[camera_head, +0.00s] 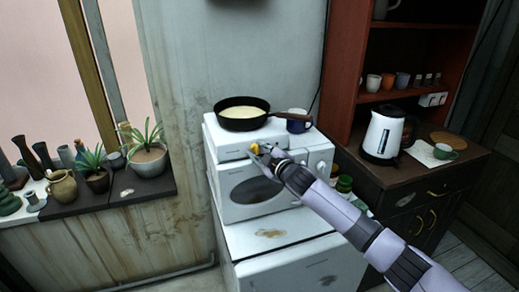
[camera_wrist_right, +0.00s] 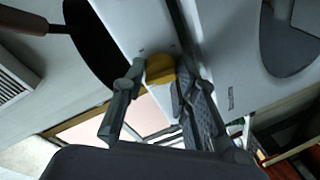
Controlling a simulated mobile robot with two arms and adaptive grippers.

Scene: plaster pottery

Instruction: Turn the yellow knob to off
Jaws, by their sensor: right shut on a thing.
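The yellow knob (camera_head: 254,148) is on the front of the small white cooker, below the black frying pan (camera_head: 242,115). My right gripper (camera_head: 259,151) reaches it from the lower right and is shut on it. In the right wrist view the yellow knob (camera_wrist_right: 160,69) sits between the fingers of the right gripper (camera_wrist_right: 158,85). The knob's exact angle is hard to read because the fingers cover part of it. My left gripper is not in view.
The pan stands on top of the white cooker (camera_head: 258,205), with a dark blue mug (camera_head: 298,121) beside its handle. A kettle (camera_head: 383,135) and a cup (camera_head: 445,152) stand on the dark cabinet at right. Potted plants (camera_head: 148,155) line the sill at left.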

